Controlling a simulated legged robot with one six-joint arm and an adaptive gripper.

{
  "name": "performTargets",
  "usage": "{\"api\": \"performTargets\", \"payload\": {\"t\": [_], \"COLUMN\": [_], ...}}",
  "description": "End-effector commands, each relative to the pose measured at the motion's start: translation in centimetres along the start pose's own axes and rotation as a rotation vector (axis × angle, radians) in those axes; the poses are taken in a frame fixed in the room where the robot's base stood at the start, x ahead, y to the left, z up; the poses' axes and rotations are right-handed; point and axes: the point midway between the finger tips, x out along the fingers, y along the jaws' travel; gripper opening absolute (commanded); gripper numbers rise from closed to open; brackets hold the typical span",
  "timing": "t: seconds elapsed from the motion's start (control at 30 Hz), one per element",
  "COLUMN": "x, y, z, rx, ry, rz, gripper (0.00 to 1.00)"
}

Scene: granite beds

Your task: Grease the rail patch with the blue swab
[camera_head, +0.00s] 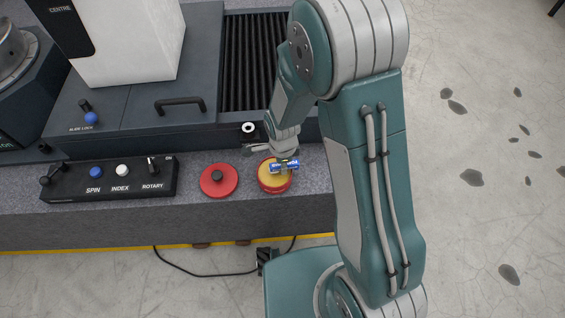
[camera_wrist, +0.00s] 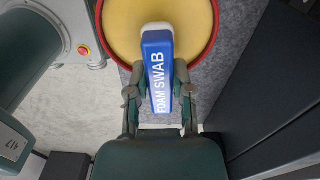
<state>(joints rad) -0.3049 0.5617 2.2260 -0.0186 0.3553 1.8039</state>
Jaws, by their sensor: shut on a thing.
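The blue swab (camera_wrist: 157,70), lettered "FOAM SWAB", is between the two fingers of my gripper (camera_wrist: 159,92) in the wrist view. Its white end reaches over a round red tin (camera_wrist: 215,40) with a yellow filling. In the head view the swab (camera_head: 285,167) lies over the tin's yellow face (camera_head: 272,180), and my gripper (camera_head: 285,155) is above it. I cannot tell whether the swab touches the yellow filling. A dark ribbed strip (camera_head: 255,60) runs along the machine behind; I cannot make out a marked rail patch.
A red lid with a dark knob (camera_head: 219,180) lies left of the tin. A control box (camera_head: 110,179) with knobs and buttons is further left. A dark machine bed with a handle (camera_head: 180,104) rises behind. The granite front edge is close to the tin.

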Motion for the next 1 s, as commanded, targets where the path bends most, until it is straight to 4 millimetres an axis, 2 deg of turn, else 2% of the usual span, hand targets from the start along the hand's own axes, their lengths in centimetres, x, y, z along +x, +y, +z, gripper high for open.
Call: {"api": "performTargets", "payload": {"t": [0.77, 0.8, 0.87, 0.9, 1.0], "x": [1.00, 1.01, 1.00, 0.99, 0.99], "y": [-0.02, -0.02, -0.02, -0.02, -0.02], "z": [0.01, 0.01, 0.01, 0.01, 0.01], "rx": [0.000, 0.000, 0.000, 0.000, 0.000], "ry": [0.000, 0.000, 0.000, 0.000, 0.000], "rz": [0.000, 0.000, 0.000, 0.000, 0.000], "gripper": [0.00, 0.38, 0.65, 0.69, 0.69]}}
